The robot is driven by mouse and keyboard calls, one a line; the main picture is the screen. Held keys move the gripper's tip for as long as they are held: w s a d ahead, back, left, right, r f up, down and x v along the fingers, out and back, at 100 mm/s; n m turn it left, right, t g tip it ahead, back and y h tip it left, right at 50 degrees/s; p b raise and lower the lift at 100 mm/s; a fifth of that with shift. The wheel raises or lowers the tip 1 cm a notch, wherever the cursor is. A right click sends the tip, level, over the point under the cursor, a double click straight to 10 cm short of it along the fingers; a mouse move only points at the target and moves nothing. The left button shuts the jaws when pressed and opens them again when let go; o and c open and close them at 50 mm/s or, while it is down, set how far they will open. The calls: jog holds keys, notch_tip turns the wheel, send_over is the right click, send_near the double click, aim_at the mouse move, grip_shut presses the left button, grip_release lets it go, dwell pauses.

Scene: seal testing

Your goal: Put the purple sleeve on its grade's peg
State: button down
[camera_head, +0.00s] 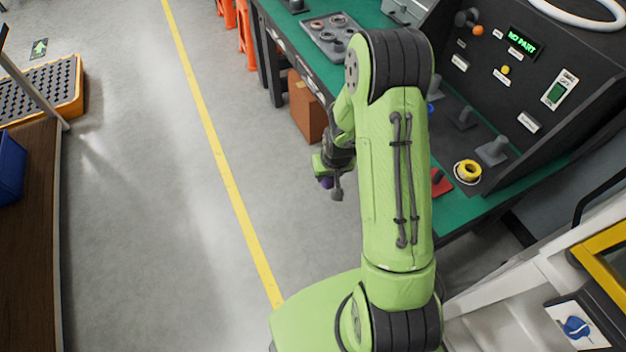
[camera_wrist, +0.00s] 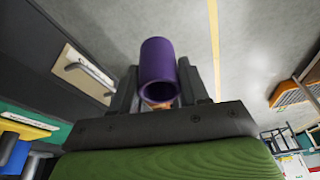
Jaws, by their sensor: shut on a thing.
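The purple sleeve (camera_wrist: 158,65) is a hollow tube held between the two dark fingers of my gripper (camera_wrist: 158,92) in the wrist view. Its open end faces the wrist camera. In the head view my gripper (camera_head: 332,176) hangs over the floor left of the green bench, and only a bit of the purple sleeve (camera_head: 327,183) shows. Grey stub-like posts stand on the dark test station, one nearer (camera_head: 493,150) and one farther (camera_head: 464,118). I cannot tell which of them is a grade's peg. My arm hides part of the bench.
The station panel (camera_head: 483,52) shows a green "NO PART" display (camera_head: 523,43). A yellow roll (camera_head: 468,171) and a red item (camera_head: 440,183) lie near the bench's front edge. A grey tray with rings (camera_head: 333,36) sits farther back. The floor left of my gripper is clear.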

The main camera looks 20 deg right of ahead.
jog(key=s+d+r+m+p, duration=0.1)
jog(key=s+d+r, duration=0.3)
jog(key=d, duration=0.4)
jog(key=s+d+r+m+p, duration=0.2)
jog(key=s+d+r, duration=0.2)
jog(key=d+r, duration=0.2)
jog(key=s+d+r+m+h+p, duration=0.1)
jog(key=s+d+r, duration=0.3)
jog(key=d, duration=0.6)
jog(key=shift+s+d+r+m+g+p, duration=0.15)
jog(key=shift+s+r+m+p, duration=0.1)
jog(key=shift+r, duration=0.25)
jog(key=shift+s+r+m+g+p, duration=0.15)
jog(key=shift+r+m+p, duration=0.1)
jog(key=shift+r, duration=0.2)
jog(key=shift+d, duration=0.1)
jog(key=b, duration=0.4)
send_over(442, 171)
jog(key=shift+s+a+x, duration=0.1)
jog(key=shift+s+x, duration=0.05)
jog(key=shift+x, duration=0.9)
jog(key=shift+s+a+x, duration=0.1)
jog(key=shift+s+x, duration=0.05)
jog(key=shift+x, duration=0.9)
jog(key=shift+s+f, duration=0.1)
jog(key=shift+f, duration=0.05)
jog(key=shift+f+b, duration=0.7)
jog(key=shift+f, duration=0.25)
jog(key=shift+f+b, duration=0.55)
jog(key=shift+f, duration=0.05)
